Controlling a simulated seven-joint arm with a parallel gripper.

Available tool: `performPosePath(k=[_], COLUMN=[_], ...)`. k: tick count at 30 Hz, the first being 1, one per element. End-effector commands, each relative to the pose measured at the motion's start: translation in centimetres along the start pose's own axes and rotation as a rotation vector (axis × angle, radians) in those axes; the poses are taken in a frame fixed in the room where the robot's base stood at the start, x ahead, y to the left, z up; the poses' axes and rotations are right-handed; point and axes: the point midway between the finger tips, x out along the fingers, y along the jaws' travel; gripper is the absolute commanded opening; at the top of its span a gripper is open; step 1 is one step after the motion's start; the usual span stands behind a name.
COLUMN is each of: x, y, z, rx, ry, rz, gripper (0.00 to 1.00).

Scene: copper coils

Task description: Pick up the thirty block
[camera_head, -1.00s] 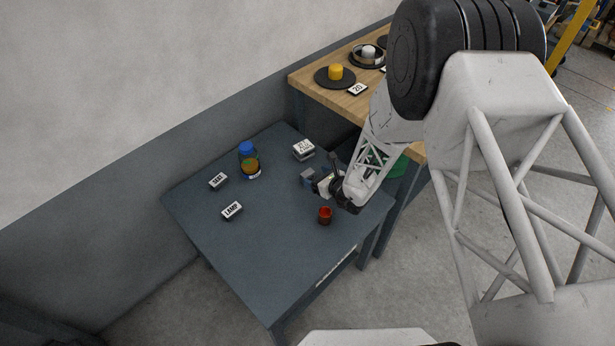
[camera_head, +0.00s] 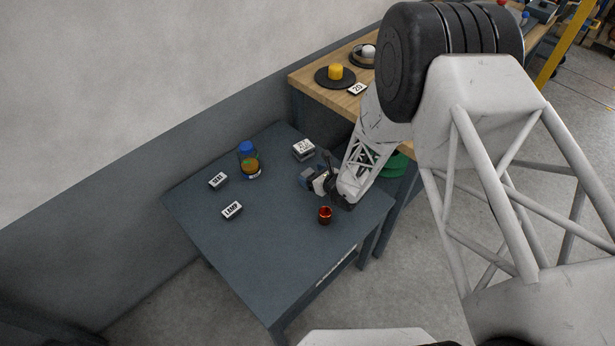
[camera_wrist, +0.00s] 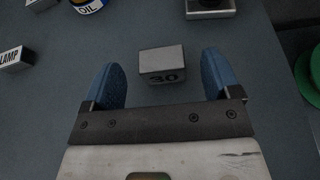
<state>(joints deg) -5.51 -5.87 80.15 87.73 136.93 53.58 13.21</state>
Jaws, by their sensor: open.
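The thirty block is a small grey block (camera_wrist: 162,60) with a dark "30" on the side facing me. In the wrist view it lies on the dark table between and slightly ahead of my two blue fingertips, with a gap on each side. My gripper (camera_wrist: 162,82) is open and empty. In the head view my gripper (camera_head: 318,182) is low over the right part of the table (camera_head: 265,230). There the gripper and arm largely hide the block, and I cannot make out its label.
A blue-capped oil bottle (camera_head: 249,160), a white-topped block (camera_head: 303,149), two labelled blocks, one reading LAMP (camera_head: 232,210) and another (camera_head: 217,181), and a red cup (camera_head: 325,214) stand around. A wooden bench (camera_head: 310,76) adjoins behind. The table's front is clear.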

Motion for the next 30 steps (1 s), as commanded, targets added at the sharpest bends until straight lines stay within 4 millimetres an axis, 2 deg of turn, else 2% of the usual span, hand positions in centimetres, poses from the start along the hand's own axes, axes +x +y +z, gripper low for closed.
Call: performPosePath(k=[8,21,30], x=[0.7,4.9,5.2], y=[0.0,0.0,0.0], z=[-0.1,-0.2,-0.2], rx=[0.000,-0.001,0.000], ry=[0.000,-0.001,0.000], rz=[0.001,0.000,-0.001], gripper=[0.83,0.83,0.83])
